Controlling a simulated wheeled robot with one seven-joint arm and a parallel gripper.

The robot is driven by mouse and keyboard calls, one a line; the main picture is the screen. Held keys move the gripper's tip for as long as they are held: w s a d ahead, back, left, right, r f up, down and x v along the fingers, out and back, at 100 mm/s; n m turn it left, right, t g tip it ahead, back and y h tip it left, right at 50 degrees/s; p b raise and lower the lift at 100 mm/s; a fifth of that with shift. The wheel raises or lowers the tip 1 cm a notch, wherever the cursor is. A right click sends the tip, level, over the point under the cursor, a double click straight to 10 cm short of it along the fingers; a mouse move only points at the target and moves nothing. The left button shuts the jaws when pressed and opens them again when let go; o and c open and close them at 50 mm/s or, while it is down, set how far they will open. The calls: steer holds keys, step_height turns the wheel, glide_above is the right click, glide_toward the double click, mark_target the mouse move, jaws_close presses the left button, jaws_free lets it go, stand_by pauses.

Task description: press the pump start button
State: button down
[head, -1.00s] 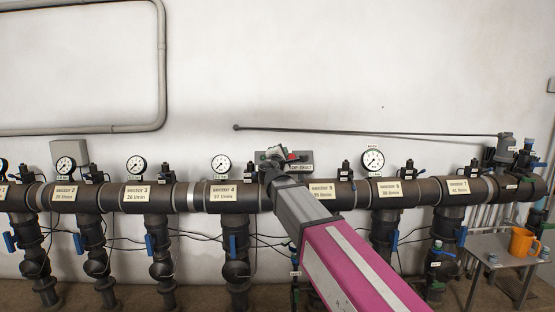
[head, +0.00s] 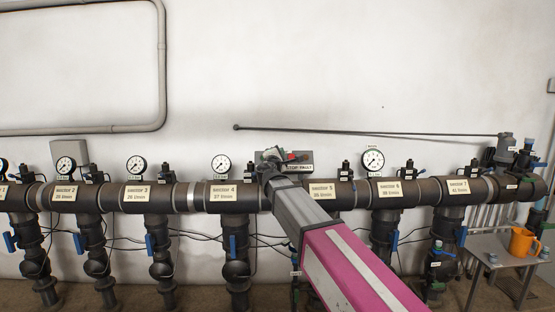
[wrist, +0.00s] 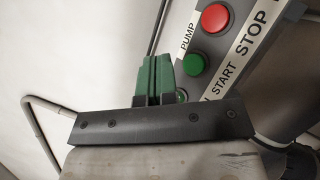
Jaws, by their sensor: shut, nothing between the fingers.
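The pump control box (wrist: 232,45) is a grey panel with a red button (wrist: 215,18) beside the STOP label and a green button (wrist: 195,64) beside the START label. In the wrist view my gripper (wrist: 154,60) has green fingers, closed together and empty. The fingertips are just left of the green button in the picture; I cannot tell their distance from the panel. In the head view the box (head: 300,158) sits above the pipe, and my gripper (head: 270,156) is at its left end, partly covering it. The green button is hidden there.
A thick dark manifold pipe (head: 107,197) with gauges, valves and sector labels runs along the white wall. Thin cables hang below it. An orange mug (head: 521,242) stands on a small table (head: 482,247) at the right. The wall above is mostly clear.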

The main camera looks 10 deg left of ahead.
steer(key=shift+w+a+f, duration=0.25)
steer(key=shift+w+f, duration=0.3)
steer(key=shift+w, duration=0.35)
steer(key=shift+w+a+f, duration=0.2)
steer(key=shift+w+f, duration=0.35)
steer(key=shift+w, duration=0.35)
steer(key=shift+w, duration=0.1)
stand_by(0.7)
steer(key=shift+w+f, duration=0.15)
steer(key=shift+w, duration=0.15)
steer(key=shift+w+a+f, duration=0.15)
steer(key=shift+w+f, duration=0.15)
steer(key=shift+w, duration=0.15)
stand_by(1.0)
steer(key=shift+s, duration=0.1)
steer(key=shift+s+d+r, duration=0.2)
steer(key=shift+s+r, duration=0.25)
steer(key=shift+s, duration=0.3)
steer(key=s+r, duration=0.1)
steer(key=s, duration=0.1)
steer(key=s+d+r, duration=0.1)
steer(key=s, duration=0.1)
steer(key=shift+s+r, duration=0.1)
steer(key=shift+r, duration=0.2)
stand_by(0.4)
